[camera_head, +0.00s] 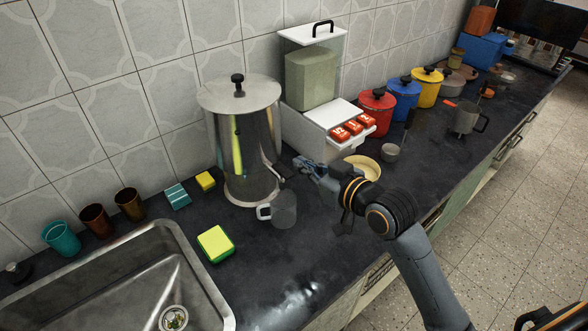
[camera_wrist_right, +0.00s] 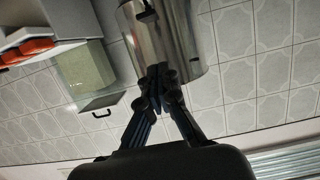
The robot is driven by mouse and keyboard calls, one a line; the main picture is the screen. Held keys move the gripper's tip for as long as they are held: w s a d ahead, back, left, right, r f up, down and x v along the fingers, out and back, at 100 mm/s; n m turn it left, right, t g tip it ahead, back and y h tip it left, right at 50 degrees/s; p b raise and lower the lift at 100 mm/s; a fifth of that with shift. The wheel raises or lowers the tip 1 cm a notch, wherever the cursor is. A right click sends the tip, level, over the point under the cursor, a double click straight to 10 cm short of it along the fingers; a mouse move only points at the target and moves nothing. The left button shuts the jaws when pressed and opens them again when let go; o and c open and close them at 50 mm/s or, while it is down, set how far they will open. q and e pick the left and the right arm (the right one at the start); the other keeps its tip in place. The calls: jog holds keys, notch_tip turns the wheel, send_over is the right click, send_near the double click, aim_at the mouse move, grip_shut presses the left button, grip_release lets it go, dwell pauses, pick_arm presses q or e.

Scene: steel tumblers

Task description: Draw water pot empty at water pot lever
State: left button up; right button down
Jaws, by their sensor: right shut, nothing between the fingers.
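The water pot (camera_head: 243,150) is a tall steel urn with a lid and black knob, standing on the dark counter against the tiled wall. Its lever (camera_head: 280,170) sticks out low on its front right side. A clear mug (camera_head: 284,210) with a pale handle stands on the counter below the lever. My right gripper (camera_head: 300,166) is shut and empty, its fingertips close to the lever; I cannot tell if they touch. In the right wrist view the fingertips (camera_wrist_right: 160,76) show against the pot's steel side (camera_wrist_right: 180,38). My left gripper is out of view.
A steel sink (camera_head: 135,280) lies at the lower left, with several cups behind it. A green-yellow sponge (camera_head: 215,243) lies left of the mug. A dispenser with red-topped items (camera_head: 352,128), a pale bowl (camera_head: 364,166) and coloured pots (camera_head: 404,95) stand to the right.

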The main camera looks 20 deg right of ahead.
aim_at(291, 177)
jog(key=w+a+f+p, duration=0.1)
jog(key=w+f, duration=0.2)
jog(key=f, duration=0.2)
jog(key=shift+w, duration=0.2)
jog(key=shift+a, duration=0.15)
jog(key=f+t+b, duration=0.1)
jog(key=b, duration=0.2)
jog(key=f+t+b, duration=0.1)
jog(key=b, duration=0.2)
jog(key=shift+s+d+y, duration=0.2)
jog(key=shift+s+y, duration=0.2)
dwell(6.2)
